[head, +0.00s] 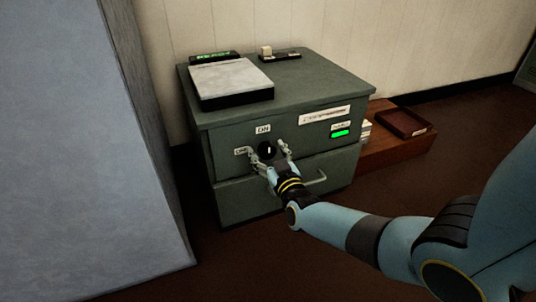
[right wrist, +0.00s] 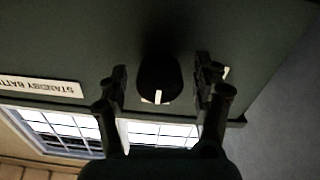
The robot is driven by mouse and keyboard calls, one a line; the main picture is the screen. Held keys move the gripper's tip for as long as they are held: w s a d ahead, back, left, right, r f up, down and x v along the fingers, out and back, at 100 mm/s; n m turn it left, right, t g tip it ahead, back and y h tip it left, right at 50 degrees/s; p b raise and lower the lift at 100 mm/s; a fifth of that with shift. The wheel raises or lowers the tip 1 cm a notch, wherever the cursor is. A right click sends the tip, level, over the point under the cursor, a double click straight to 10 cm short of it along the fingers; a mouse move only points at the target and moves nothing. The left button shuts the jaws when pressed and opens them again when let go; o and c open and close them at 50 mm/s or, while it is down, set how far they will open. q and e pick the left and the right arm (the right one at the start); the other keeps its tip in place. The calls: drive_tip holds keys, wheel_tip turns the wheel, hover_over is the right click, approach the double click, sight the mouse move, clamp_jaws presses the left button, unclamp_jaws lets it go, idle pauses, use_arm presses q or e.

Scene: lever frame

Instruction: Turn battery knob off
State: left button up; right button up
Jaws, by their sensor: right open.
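The battery knob (head: 267,150) is a round black knob on the front of a grey-green cabinet (head: 235,203). Its white pointer mark looks about vertical in the head view. The knob (right wrist: 158,77) also shows in the right wrist view, with its white mark at the lower edge. My right gripper (head: 269,156) is open at the cabinet front, one finger on each side of the knob. In the right wrist view the fingers (right wrist: 162,85) flank the knob with a gap on both sides. My left gripper is not in view.
A green light (head: 340,133) glows right of the knob, below a white label strip (head: 325,115). A drawer handle (head: 316,181) sits low on the front. A flat scale-like box (head: 231,79) stands on top. A large grey block (head: 85,150) fills the left.

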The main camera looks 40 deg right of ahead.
drive_tip(key=c, duration=1.2)
